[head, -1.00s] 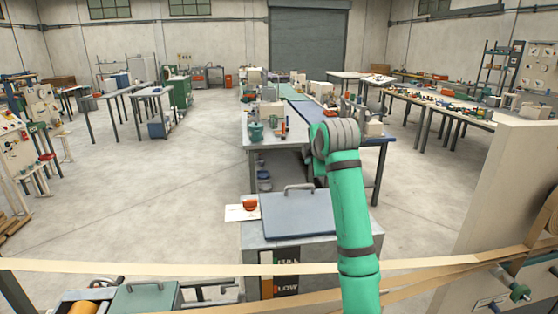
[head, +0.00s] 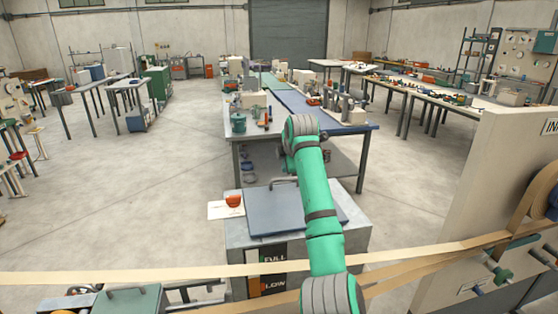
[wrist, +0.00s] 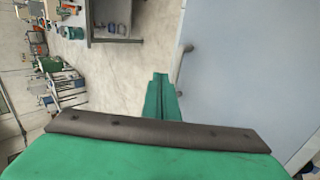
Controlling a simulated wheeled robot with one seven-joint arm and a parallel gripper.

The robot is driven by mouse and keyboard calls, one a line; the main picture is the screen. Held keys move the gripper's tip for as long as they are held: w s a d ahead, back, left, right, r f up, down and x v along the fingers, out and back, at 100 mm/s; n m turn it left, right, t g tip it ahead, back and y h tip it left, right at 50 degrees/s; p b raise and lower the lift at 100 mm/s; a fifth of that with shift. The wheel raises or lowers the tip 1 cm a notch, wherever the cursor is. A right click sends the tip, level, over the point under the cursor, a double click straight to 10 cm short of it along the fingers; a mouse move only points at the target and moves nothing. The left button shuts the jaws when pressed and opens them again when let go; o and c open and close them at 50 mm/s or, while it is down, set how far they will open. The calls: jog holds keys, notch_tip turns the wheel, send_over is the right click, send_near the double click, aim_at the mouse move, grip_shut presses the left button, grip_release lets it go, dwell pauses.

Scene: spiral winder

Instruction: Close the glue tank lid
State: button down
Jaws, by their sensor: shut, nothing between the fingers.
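The glue tank (head: 240,232) is a grey box with a FULL/LOW gauge on its front. Its blue-grey lid (head: 268,215) looks flat over the tank top; I cannot tell whether a small gap is left under it. My arm covers the lid's right part and part of its handle. In the wrist view the lid (wrist: 245,80) fills the right side, with its grey bar handle (wrist: 181,62) near its left edge. My gripper (wrist: 160,76) is shut and empty, its green fingers just left of the handle in the picture. In the head view the gripper is hidden behind my arm.
An orange pot (head: 233,200) sits on a white sheet (head: 222,211) left of the lid. A paper strip (head: 130,272) crosses in front of the tank. A beige machine panel (head: 500,190) stands at right. A workbench (head: 255,135) stands behind.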

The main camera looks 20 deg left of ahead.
aim_at(284, 179)
jog(key=shift+w+a+f, duration=0.2)
jog(key=shift+w+f, duration=0.05)
jog(key=shift+f, duration=0.45)
jog(key=shift+w+a+f, duration=0.2)
jog(key=shift+w+f, duration=0.05)
jog(key=shift+f, duration=0.45)
jog(key=shift+a, duration=0.1)
notch_tip(284, 179, up, 14)
jog(key=s+d, duration=0.1)
jog(key=s, duration=0.1)
jog(key=shift+s+d+f, duration=0.15)
jog(key=shift+d+f, duration=0.05)
jog(key=shift+d, duration=0.1)
